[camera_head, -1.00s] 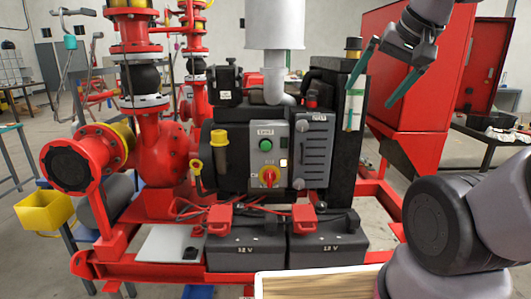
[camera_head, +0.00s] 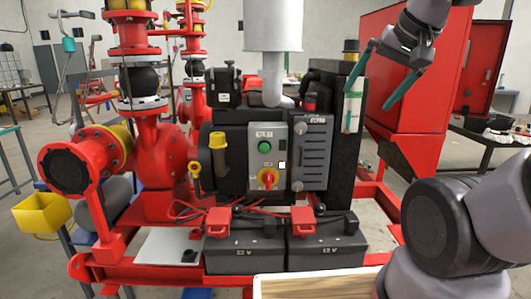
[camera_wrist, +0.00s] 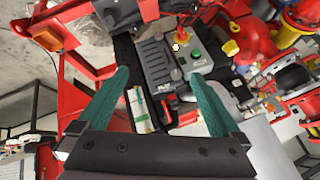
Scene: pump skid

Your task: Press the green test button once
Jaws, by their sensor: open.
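The green test button (camera_head: 265,147) sits on the upper part of a grey control panel (camera_head: 284,168) on the pump skid. In the wrist view the green button (camera_wrist: 196,53) shows above and right of the picture's middle, beyond the fingers. My gripper (camera_head: 376,73) is open and empty at the upper right in the head view, right of the panel and apart from it. In the wrist view its two teal fingers (camera_wrist: 165,100) are spread wide.
Two black batteries (camera_head: 250,254) with red terminal covers stand below the panel. A grey ribbed box (camera_head: 313,150) adjoins the panel on its right. A red cabinet (camera_head: 408,95) stands behind my gripper. A wooden-topped surface (camera_head: 310,288) is at the front.

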